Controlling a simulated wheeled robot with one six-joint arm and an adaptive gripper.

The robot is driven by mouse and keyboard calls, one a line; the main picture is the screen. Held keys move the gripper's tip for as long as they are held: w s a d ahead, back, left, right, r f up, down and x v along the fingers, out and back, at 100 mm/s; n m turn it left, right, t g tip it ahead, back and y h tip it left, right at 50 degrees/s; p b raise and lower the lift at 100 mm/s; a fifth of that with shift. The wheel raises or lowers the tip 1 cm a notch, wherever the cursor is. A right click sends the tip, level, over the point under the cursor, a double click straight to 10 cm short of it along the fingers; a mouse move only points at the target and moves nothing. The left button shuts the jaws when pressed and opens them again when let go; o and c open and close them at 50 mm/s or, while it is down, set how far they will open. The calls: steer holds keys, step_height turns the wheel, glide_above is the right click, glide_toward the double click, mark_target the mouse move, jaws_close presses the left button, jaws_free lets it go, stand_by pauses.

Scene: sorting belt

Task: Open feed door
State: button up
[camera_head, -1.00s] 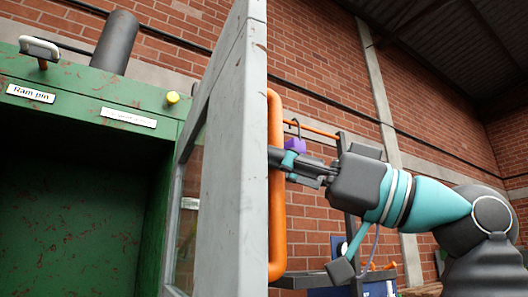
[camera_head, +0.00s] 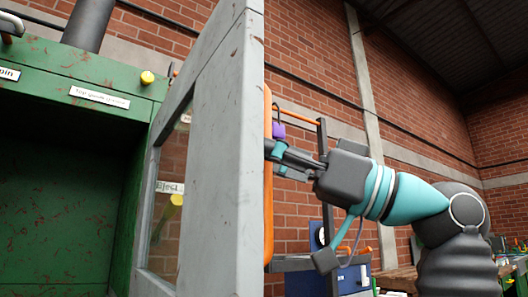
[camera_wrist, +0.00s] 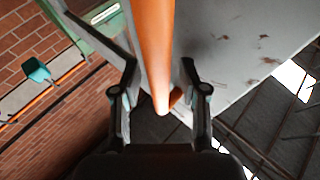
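The grey feed door (camera_head: 228,150) stands swung out from the green machine (camera_head: 60,75), with its edge toward the head camera and its window partly in view. Its orange bar handle (camera_head: 268,115) shows as a thin strip behind the door edge. My gripper (camera_head: 272,152) reaches the handle from the right, its tips partly hidden by the door. In the wrist view the handle (camera_wrist: 154,45) runs between the two fingers of my gripper (camera_wrist: 159,68). Narrow gaps seem to show on both sides, so the fingers look open around the bar.
A yellow knob (camera_head: 147,77) and white label (camera_head: 99,97) are on the machine's front. An "Eject" label and a yellow handle (camera_head: 176,199) show through the door window. A rack with a purple item (camera_head: 279,131) stands behind my arm, before the brick wall.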

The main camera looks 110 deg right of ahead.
steer(key=v, duration=1.2)
stand_by(0.6)
